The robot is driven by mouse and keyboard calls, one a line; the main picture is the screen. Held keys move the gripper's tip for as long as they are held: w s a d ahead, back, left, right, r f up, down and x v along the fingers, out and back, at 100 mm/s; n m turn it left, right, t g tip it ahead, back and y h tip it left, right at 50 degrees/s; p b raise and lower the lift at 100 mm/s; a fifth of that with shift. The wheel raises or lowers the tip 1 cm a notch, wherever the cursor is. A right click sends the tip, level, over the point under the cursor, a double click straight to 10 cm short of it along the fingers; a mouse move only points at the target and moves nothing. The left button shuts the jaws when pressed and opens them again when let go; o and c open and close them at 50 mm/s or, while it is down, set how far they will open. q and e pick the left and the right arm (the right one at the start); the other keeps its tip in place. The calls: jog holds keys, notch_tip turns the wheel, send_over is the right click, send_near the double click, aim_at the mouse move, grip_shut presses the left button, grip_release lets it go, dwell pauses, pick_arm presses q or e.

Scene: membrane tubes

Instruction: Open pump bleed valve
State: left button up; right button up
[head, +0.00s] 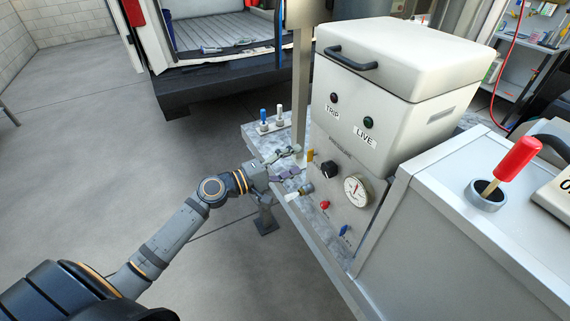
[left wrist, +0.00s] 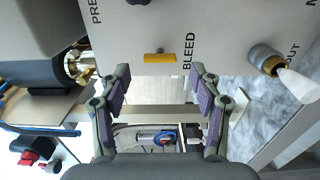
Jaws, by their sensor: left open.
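The pump (head: 370,190) is a pale box on a metal bench, with a pressure gauge (head: 357,190) on its front panel. The bleed valve shows as a small yellow lever (head: 310,156) near the panel's left edge. In the left wrist view the yellow lever (left wrist: 160,58) lies crosswise beside the word BLEED. My left gripper (head: 297,161) is open and empty in front of the panel. In the wrist view its fingertips (left wrist: 160,76) stand on either side of the lever, apart from it. My right gripper is not in view.
A black knob (head: 329,168), a red lever (head: 324,205) and a blue lever (head: 344,230) sit on the same panel. A brass outlet with a white tip (left wrist: 268,62) juts out beside the valve. A grey cabinet with a red handle (head: 518,158) stands right.

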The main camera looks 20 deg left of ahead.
pick_arm(q)
jog(key=shift+v, duration=2.15)
jog(key=shift+a, duration=0.1)
jog(key=a+f+g+y, duration=0.1)
jog(key=a+f+y, duration=0.4)
jog(key=f, duration=0.6)
jog(key=a+f+g+y, duration=0.1)
jog(key=a+f+y, duration=0.1)
jog(key=a+f, duration=0.7)
jog(key=s+a+f+m+g+y, duration=0.1)
jog(key=s+f+m+g+y, duration=0.1)
jog(key=s+f, duration=0.65)
jog(key=s+a+f+m+g+y, duration=0.1)
jog(key=s+f+g+y, duration=0.15)
jog(key=f, duration=1.05)
jog(key=s+d+f+m+g, duration=0.2)
jog(key=s+f, duration=0.4)
jog(key=s, duration=0.4)
jog(key=s+d+f+m+g, duration=0.2)
jog(key=s+d+f, duration=0.3)
jog(key=s, duration=0.5)
jog(key=s+d+f+m+g, duration=0.2)
jog(key=s+d+f+m, duration=0.1)
jog(key=s+f, duration=0.4)
jog(key=s+m, duration=0.1)
jog(key=s, duration=0.2)
jog(key=shift+s+d+f, duration=0.15)
jog(key=shift+s+f, duration=0.05)
jog(key=shift+f, duration=0.15)
